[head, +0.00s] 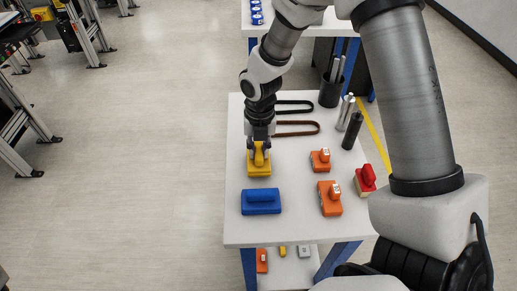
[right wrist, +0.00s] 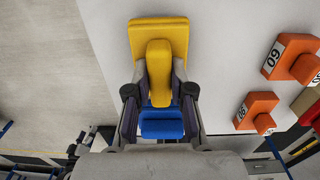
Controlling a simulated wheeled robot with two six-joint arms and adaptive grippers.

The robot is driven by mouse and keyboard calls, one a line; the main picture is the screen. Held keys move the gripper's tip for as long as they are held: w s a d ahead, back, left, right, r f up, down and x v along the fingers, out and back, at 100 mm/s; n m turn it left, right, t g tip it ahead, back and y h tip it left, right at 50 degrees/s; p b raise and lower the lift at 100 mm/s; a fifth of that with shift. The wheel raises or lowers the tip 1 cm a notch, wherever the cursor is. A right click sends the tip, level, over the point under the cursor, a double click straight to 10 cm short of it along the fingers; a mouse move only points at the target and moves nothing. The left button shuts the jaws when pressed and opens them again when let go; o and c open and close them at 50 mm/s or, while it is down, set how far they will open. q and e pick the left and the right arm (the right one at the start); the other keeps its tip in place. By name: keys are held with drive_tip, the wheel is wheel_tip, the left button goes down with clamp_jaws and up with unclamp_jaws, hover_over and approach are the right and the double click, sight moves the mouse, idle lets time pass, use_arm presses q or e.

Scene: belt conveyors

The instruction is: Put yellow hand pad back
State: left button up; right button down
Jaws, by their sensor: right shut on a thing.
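The yellow hand pad (head: 259,169) is at the left side of the white table (head: 290,232), behind the blue pad (head: 261,201). My right gripper (head: 260,150) comes down from above and is shut on the yellow pad's raised handle. I cannot tell whether the pad touches the tabletop. In the right wrist view the fingers (right wrist: 160,88) sit on both sides of the handle of the yellow pad (right wrist: 158,35). My left gripper is not in view.
Brown and black belts (head: 297,129) lie behind, near a dark cup (head: 330,92) and cylinders (head: 350,130). A lower shelf (head: 290,268) holds small items. Floor is clear left of the table.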

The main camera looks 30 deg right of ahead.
sight(259, 148)
drive_tip(key=shift+w+f, duration=0.2)
drive_tip(key=shift+f, duration=0.25)
drive_tip(key=shift+s, duration=0.15)
drive_tip(key=c, duration=1)
unclamp_jaws()
drive_tip(key=shift+f, duration=0.1)
wheel_tip(259, 148, up, 12)
drive_tip(key=shift+d+r, duration=0.1)
drive_tip(key=shift+r, duration=0.05)
